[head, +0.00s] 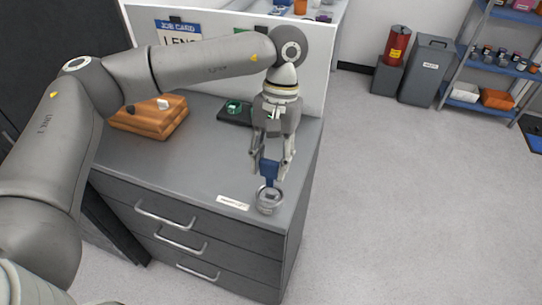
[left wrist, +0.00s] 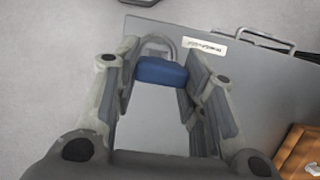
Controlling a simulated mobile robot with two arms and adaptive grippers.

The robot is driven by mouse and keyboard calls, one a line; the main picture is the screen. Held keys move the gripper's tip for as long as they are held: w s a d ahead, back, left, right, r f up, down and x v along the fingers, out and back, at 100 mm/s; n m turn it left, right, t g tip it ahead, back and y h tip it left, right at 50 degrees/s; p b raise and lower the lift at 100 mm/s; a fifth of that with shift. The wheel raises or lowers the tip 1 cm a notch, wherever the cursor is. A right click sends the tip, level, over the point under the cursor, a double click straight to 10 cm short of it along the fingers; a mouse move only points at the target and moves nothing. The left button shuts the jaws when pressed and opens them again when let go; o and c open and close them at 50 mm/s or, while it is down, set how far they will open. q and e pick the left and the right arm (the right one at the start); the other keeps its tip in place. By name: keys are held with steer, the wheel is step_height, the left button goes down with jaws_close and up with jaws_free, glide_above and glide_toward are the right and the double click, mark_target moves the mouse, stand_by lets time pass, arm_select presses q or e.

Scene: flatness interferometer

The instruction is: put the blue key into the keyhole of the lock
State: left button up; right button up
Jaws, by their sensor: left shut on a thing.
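The blue key (head: 270,170) is between the fingers of my left gripper (head: 270,168), which is shut on its wide blue head. The key points down above the lock (head: 269,200), a small grey metal piece on the cabinet top near the front right corner. In the left wrist view the blue key head (left wrist: 160,71) sits between the two fingers of the left gripper (left wrist: 160,80). The curved metal part of the lock (left wrist: 157,44) shows just beyond it. The keyhole is hidden, and I cannot tell whether the key tip touches the lock. My right gripper is not in view.
A wooden block (head: 150,122) with small pieces on it stands at the left of the grey cabinet top (head: 190,165). A black tray (head: 234,112) with a green ring lies behind the gripper. A white label (head: 233,202) lies beside the lock. A white board stands behind.

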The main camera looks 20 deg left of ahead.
mark_target(271, 173)
arm_select(q)
steer(key=shift+f+b, duration=0.35)
steer(key=shift+f, duration=1)
steer(key=shift+f+b, duration=0.45)
steer(key=shift+b, duration=0.2)
steer(key=shift+f, duration=0.15)
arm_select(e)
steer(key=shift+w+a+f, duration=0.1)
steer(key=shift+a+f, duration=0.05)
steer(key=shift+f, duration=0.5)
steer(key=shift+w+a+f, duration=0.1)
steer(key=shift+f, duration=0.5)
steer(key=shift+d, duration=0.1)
arm_select(q)
steer(key=shift+f+b, duration=1.2)
steer(key=shift+b, duration=0.15)
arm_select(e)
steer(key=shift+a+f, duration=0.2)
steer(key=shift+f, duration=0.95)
